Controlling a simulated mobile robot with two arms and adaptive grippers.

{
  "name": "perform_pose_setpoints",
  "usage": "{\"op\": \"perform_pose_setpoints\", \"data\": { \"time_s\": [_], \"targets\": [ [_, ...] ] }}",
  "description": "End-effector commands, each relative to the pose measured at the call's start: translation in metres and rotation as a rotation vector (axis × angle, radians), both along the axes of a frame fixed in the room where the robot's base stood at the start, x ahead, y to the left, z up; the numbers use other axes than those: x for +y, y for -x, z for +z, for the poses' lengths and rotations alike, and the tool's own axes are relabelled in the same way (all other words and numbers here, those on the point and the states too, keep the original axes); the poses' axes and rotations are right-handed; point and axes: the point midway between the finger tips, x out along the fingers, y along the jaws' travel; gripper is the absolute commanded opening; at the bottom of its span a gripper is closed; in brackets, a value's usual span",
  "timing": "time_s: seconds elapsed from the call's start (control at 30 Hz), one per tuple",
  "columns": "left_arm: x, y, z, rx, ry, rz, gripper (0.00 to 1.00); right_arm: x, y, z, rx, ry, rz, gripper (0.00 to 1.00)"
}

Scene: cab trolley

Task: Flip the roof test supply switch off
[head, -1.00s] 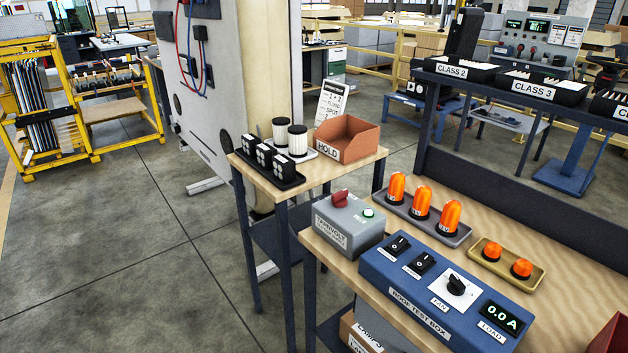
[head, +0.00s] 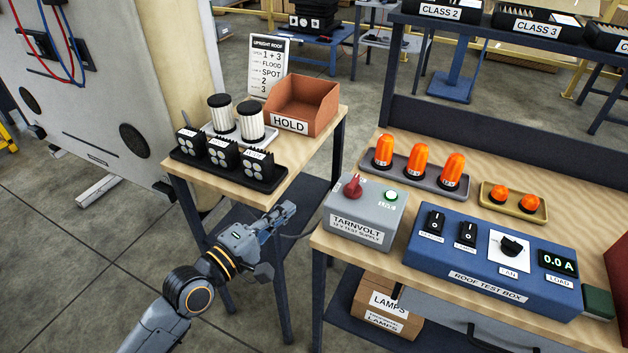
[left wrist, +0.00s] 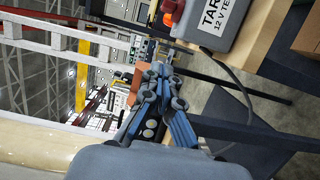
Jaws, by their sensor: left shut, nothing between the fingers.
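The grey Tarnvolt test supply box (head: 365,214) stands at the left end of the wooden bench. My right gripper is not seen.
The blue roof test box (head: 490,262) sits right of the supply, its display reading 0.0 A. Orange beacons stand in a grey tray (head: 408,178) behind. The side table (head: 325,125) holds lamps and the HOLD bin (head: 302,104). A cable runs near my gripper.

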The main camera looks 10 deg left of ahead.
Motion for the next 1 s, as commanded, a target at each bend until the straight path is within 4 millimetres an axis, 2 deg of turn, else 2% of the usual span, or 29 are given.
{"op": "perform_pose_setpoints", "data": {
  "time_s": [0.47, 0.67, 0.9, 1.0],
  "targets": [
    [-0.004, -0.004, 0.005, -0.004, 0.009, -0.004, 0.0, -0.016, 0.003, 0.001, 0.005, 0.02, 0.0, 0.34],
    [-0.02, -0.031, 0.007, -0.005, 0.01, -0.003, 0.0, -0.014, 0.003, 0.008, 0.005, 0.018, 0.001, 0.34],
    [-0.048, -0.075, 0.007, -0.006, 0.008, -0.003, 0.0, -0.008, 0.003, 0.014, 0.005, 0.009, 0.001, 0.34],
    [-0.061, -0.084, 0.007, -0.002, 0.011, -0.006, 0.0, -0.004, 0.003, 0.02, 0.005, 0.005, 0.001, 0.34]
  ]
}}
